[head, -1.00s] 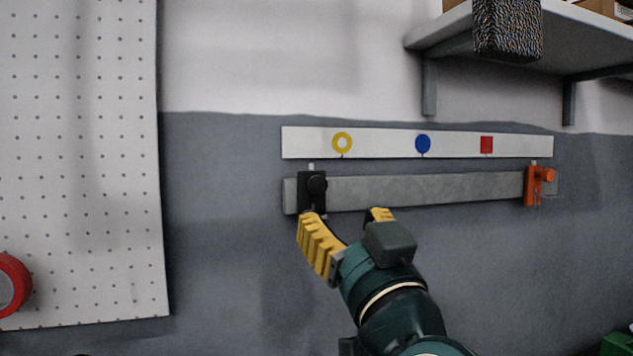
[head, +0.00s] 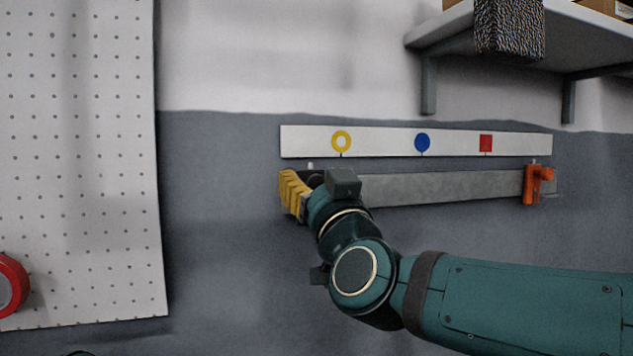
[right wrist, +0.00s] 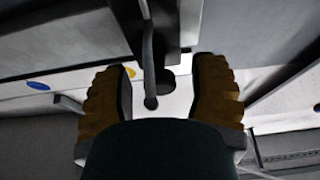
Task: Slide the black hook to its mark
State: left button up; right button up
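The black hook (head: 314,178) sits at the left end of the grey rail (head: 440,187), mostly hidden behind my right gripper (head: 298,186). In the right wrist view the dark hook (right wrist: 148,62) stands between the two yellow fingers of the right gripper (right wrist: 160,88). The fingers are apart, one on each side, with visible gaps to the hook. A white strip (head: 382,143) above the rail carries a yellow ring mark (head: 341,141), a blue disc mark (head: 422,142) and a red square mark (head: 486,143). The hook is left of the yellow ring. My left gripper is out of view.
An orange hook (head: 537,185) sits near the rail's right end. A shelf (head: 590,50) with a patterned basket (head: 510,28) juts out at the upper right. A white pegboard (head: 80,170) with a red round object (head: 10,286) is at the left. The rail between the hooks is clear.

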grip_shut()
jog(key=w+d+b, duration=0.2)
jog(key=d+b, duration=0.1)
jog(key=d, duration=0.2)
jog(key=shift+d, duration=0.35)
grip_release()
jog(key=shift+s+d, duration=0.1)
jog(key=shift+d, duration=0.05)
